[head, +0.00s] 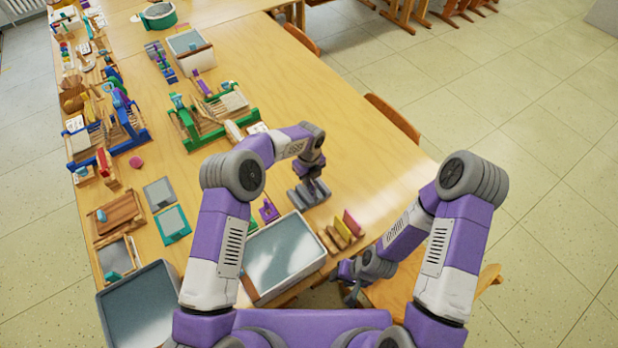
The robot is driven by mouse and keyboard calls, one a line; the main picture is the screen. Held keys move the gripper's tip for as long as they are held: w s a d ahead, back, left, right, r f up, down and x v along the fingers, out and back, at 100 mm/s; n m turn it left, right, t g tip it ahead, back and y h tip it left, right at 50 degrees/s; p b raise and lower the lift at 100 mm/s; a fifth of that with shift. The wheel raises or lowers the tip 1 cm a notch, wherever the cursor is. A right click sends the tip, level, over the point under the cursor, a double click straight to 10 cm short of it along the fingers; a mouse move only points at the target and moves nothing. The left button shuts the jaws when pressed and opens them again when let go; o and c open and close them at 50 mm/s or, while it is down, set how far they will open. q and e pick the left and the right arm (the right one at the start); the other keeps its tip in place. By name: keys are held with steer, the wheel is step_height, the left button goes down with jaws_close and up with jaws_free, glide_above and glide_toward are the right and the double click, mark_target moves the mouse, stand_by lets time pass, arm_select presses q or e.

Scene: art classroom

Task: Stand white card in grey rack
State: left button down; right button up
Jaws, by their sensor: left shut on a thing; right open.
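The grey rack (308,194) sits on the table in front of me, with low upright dividers. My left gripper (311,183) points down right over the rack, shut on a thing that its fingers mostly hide. It appears to be the white card, but I cannot make out its outline or whether it touches the rack. My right gripper (356,281) is open and empty, low by the table's near right edge, apart from the rack.
A wooden holder (328,241) with yellow and pink cards stands right of a grey-filled tray (284,254). A small purple item (268,211) lies left of the rack. A green loom (212,118) and a blue loom (105,135) stand farther back. The table right of the rack is clear.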

mark_target(309, 190)
arm_select(q)
steer(key=shift+f, duration=0.15)
steer(key=shift+f+b, duration=0.7)
steer(key=shift+f, duration=0.05)
steer(key=shift+f+b, duration=0.65)
steer(key=shift+b, duration=0.15)
stand_by(0.9)
stand_by(0.3)
steer(key=c, duration=1.1)
jaws_free()
steer(key=shift+r+p, duration=0.4)
steer(key=shift+r, duration=3.4)
